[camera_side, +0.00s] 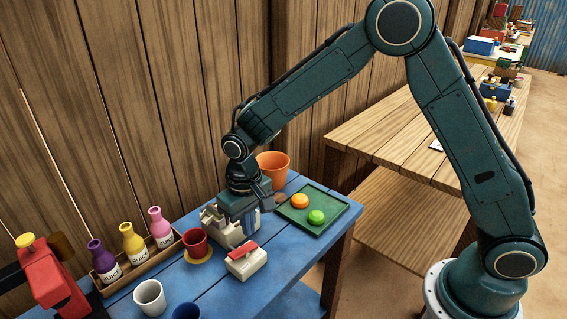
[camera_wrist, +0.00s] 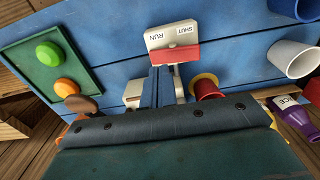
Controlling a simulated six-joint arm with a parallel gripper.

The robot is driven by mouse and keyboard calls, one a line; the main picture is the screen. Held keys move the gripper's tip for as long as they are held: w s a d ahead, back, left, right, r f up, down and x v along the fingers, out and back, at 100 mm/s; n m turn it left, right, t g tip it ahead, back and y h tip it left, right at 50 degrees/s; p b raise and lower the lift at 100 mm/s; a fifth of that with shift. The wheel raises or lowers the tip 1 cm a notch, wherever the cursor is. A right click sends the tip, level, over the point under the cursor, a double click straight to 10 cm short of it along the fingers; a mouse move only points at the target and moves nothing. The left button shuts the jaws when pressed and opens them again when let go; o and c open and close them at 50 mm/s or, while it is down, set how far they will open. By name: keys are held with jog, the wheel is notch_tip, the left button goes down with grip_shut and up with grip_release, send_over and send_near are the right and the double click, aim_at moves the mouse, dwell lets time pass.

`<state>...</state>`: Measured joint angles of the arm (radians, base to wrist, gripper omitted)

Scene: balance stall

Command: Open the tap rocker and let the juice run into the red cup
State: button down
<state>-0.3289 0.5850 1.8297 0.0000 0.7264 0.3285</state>
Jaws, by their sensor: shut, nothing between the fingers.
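The tap rocker (camera_side: 243,250) is a red plate on a white box. In the wrist view the rocker (camera_wrist: 173,55) lies beside the printed words SHUT and RUN; which end is pressed down I cannot tell. The red cup (camera_side: 195,242) stands upright on a yellow saucer (camera_side: 199,258), left of the rocker box. The red cup is partly hidden by my wrist in the wrist view (camera_wrist: 208,90). A whitish tap body (camera_side: 222,230) is partly hidden behind my gripper. My gripper (camera_side: 249,233) is shut and empty, pointing down close behind the rocker. I see no juice stream.
A wooden crate (camera_side: 139,272) of juice bottles stands left. A white cup (camera_side: 150,297) and a blue cup (camera_side: 187,312) are at the front. A green tray (camera_side: 333,208) with two balls and an orange pot (camera_side: 273,167) are behind. The blue tabletop (camera_side: 285,255) is bare right of the rocker.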

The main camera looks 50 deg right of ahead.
notch_tip(320, 180, up, 4)
jog(key=shift+f, duration=0.25)
jog(key=shift+d+r, duration=0.1)
dwell(0.5)
jog(key=s+d+r+t, duration=0.1)
jog(key=s+d+r, duration=0.35)
jog(key=r, duration=0.25)
jog(key=s+d+r+t, duration=0.2)
jog(key=s+d+r, duration=0.25)
jog(key=r, duration=0.25)
jog(key=s+d+r+t, duration=0.1)
jog(key=s+d, duration=0.1)
jog(key=s, duration=0.6)
jog(key=s+d+r+t, duration=0.1)
jog(key=s+d+r, duration=0.1)
jog(key=s, duration=0.6)
jog(key=shift+s+d+t, duration=0.2)
jog(key=shift+d+t, duration=0.1)
jog(key=shift+d, duration=0.5)
